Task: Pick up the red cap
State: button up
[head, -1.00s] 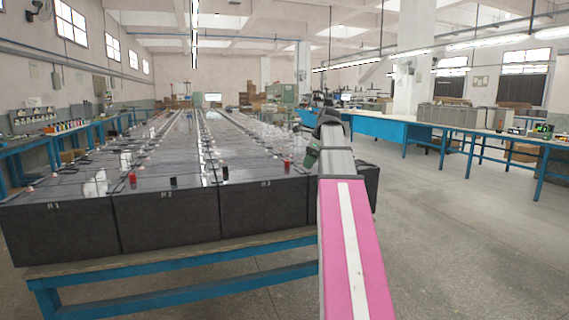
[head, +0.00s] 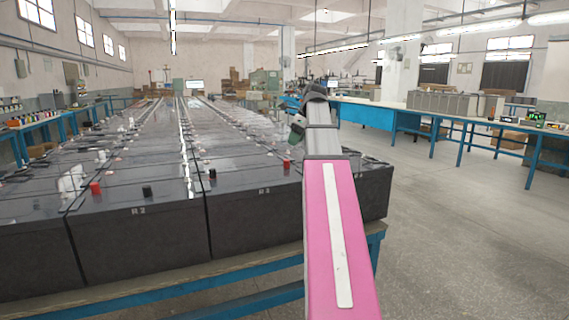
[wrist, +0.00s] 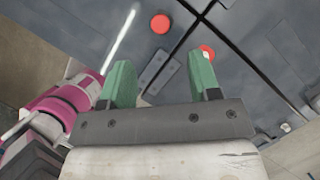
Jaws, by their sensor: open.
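In the wrist view, a round red cap (wrist: 160,24) sits on a dark battery top, ahead of the gap between my fingers. A second red cap (wrist: 207,52) is partly covered by the right finger. I cannot tell which match the wrist view. My gripper (wrist: 161,76) is open, its green fingers apart with nothing between them. In the head view my arm partly hides it.
Black batteries (head: 140,245) fill a blue-framed bench (head: 262,302) in long rows. Black caps (head: 147,191) and whitish pieces also stand on them. Blue workbenches (head: 365,115) line the right side and others the left. The floor (head: 440,230) at right is clear.

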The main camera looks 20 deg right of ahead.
aim_at(287, 160)
jog(key=x, duration=1)
jog(key=c, duration=0.9)
